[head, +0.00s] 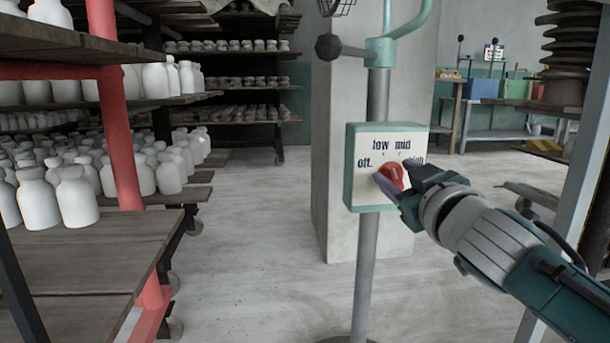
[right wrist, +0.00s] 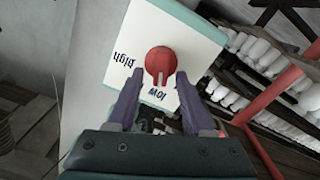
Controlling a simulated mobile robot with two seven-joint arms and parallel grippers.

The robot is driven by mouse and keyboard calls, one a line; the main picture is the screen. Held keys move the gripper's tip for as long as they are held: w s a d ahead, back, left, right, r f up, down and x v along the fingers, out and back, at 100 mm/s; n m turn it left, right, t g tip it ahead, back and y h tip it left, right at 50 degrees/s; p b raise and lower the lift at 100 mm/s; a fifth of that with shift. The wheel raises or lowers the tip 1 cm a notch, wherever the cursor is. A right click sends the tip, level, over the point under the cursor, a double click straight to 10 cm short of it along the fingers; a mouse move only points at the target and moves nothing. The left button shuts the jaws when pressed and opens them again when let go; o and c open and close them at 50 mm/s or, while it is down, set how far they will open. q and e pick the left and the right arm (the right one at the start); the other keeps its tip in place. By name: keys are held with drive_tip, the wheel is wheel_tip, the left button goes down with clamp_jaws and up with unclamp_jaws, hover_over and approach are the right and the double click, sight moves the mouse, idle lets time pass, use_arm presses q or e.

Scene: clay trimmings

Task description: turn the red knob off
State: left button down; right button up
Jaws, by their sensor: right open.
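The red knob (head: 391,178) sits on the pale face of a green-edged control box (head: 361,202) on a grey pole. The face reads "off", "low", "mid" and "high"; "high" is partly covered in the head view. In the right wrist view the knob (right wrist: 160,58) has a pale mark that appears to point toward "low". My right gripper (head: 391,171) is open at the box, with one purple finger on each side of the knob. In the right wrist view the gripper's fingertips (right wrist: 159,72) stand apart around it; contact cannot be told. My left gripper is not in view.
A red-posted rack (head: 118,150) with white bottles stands at the left. A concrete pillar (head: 330,120) is behind the pole (head: 365,270). A dark knobbed lever (head: 328,47) sticks out above the box. Floor between rack and pole is clear.

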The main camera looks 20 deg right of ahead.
drive_tip(key=shift+c, duration=0.2)
clamp_jaws()
idle(0.4)
